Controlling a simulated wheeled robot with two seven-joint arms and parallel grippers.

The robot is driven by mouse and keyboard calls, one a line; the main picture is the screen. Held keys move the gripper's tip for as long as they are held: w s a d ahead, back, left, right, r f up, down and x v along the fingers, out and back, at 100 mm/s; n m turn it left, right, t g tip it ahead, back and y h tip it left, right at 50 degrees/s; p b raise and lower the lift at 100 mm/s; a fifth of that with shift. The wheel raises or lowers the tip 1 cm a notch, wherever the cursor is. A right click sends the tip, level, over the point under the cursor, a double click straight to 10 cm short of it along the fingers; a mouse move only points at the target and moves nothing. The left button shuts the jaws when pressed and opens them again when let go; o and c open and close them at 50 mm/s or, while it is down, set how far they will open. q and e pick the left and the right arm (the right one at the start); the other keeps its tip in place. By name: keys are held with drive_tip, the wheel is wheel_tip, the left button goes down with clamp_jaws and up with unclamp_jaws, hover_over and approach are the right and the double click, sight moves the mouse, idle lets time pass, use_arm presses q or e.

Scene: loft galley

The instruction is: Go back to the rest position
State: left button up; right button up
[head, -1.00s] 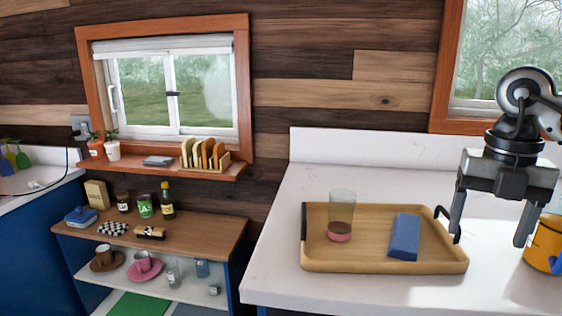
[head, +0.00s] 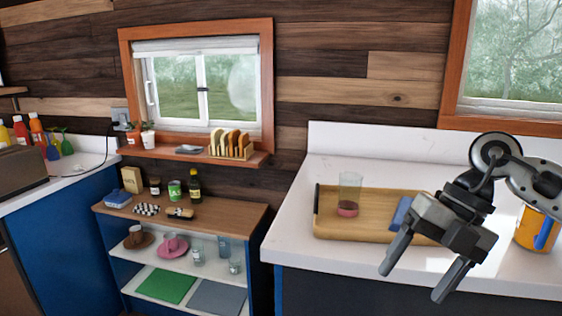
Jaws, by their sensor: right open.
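My right gripper (head: 413,283) is open and empty, in front of the right part of the wooden tray and the counter edge in the head view. Its arm comes in from the right. My left gripper is not in view. The wooden tray (head: 335,228) lies on the white counter (head: 330,165). On it stand a glass (head: 349,190) with a reddish bottom and a blue block (head: 400,212), which my gripper partly hides.
At the left is a low shelf (head: 240,213) with jars, a bottle, cups and glasses. A window sill (head: 180,153) holds plants and a rack. Bottles (head: 35,130) stand at far left.

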drive_tip(key=a+f+m+t+y, duration=0.2)
drive_tip(key=a+m+t+y, duration=0.35)
drive_tip(key=a+y, duration=1.2)
drive_tip(key=d+f+m+t+h, duration=0.3)
drive_tip(key=f+m+t+h, duration=0.3)
drive_tip(key=f+m+h, duration=0.3)
drive_tip(key=d+f+m+t+h, duration=0.3)
drive_tip(key=f+m+t+h, duration=0.4)
drive_tip(key=m, duration=0.5)
drive_tip(key=s+d+f+m+g+h, duration=0.2)
drive_tip(key=s+f, duration=0.4)
drive_tip(key=f, duration=0.4)
drive_tip(key=shift+d+f+m+g+h, duration=0.4)
drive_tip(key=shift+d+g, duration=0.3)
drive_tip(key=shift+g, duration=0.45)
drive_tip(key=s+f+g, duration=0.1)
drive_tip(key=s+f, duration=0.1)
drive_tip(key=s+d+f+m+g+h, duration=0.1)
drive_tip(key=s, duration=0.1)
drive_tip(key=s+f+g, duration=0.1)
drive_tip(key=s+f, duration=0.1)
drive_tip(key=shift+s+d+f+m, duration=0.2)
drive_tip(key=shift+s+f+m, duration=0.1)
drive_tip(key=shift+s, duration=0.1)
drive_tip(key=shift+c, duration=0.3)
